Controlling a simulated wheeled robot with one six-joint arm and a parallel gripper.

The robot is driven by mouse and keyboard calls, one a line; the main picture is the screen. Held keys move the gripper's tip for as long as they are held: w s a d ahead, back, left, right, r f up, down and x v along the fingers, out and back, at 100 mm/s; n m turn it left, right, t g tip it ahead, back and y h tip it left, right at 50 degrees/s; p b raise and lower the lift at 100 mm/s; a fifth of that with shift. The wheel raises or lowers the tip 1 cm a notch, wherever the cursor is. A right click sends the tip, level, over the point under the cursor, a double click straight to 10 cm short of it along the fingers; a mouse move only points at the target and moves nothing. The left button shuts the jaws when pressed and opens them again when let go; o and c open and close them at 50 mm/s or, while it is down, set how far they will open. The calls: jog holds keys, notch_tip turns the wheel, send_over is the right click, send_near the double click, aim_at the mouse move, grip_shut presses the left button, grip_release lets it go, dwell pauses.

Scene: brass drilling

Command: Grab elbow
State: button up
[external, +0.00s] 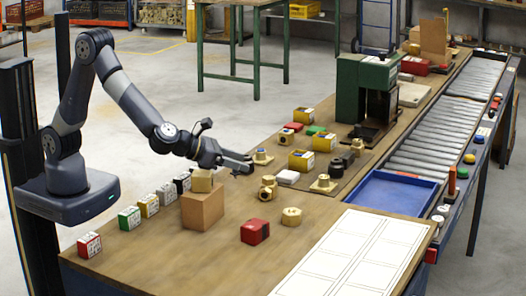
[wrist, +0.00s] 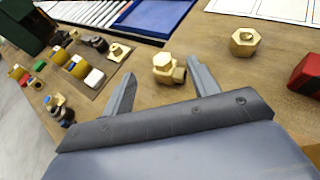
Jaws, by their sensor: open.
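The brass elbow (wrist: 168,69) lies on the wooden table between and just beyond my gripper's open fingers in the wrist view, nearer the right finger. In the external view the elbow (external: 267,188) sits right of the cardboard box. My gripper (wrist: 160,88) is open and empty. In the external view my gripper (external: 250,163) hangs above the table, up and left of the elbow. No contact with the elbow shows.
A brass hex nut (external: 291,216) and a red block (external: 255,231) lie nearby. A cardboard box (external: 203,208) stands close under my arm. A blue tray (external: 393,192), a green press (external: 366,90) and several small parts are further right and back.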

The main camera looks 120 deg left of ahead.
aim_at(272, 181)
notch_tip(272, 181, down, 2)
jog(key=shift+f, duration=0.2)
jog(key=shift+w+a+f, duration=0.15)
jog(key=shift+w+f, duration=0.05)
jog(key=shift+p+x, duration=1.2)
jog(key=shift+x, duration=3.9)
jog(key=shift+a, duration=0.1)
jog(key=shift+c, duration=0.5)
jog(key=shift+s, duration=0.1)
grip_shut()
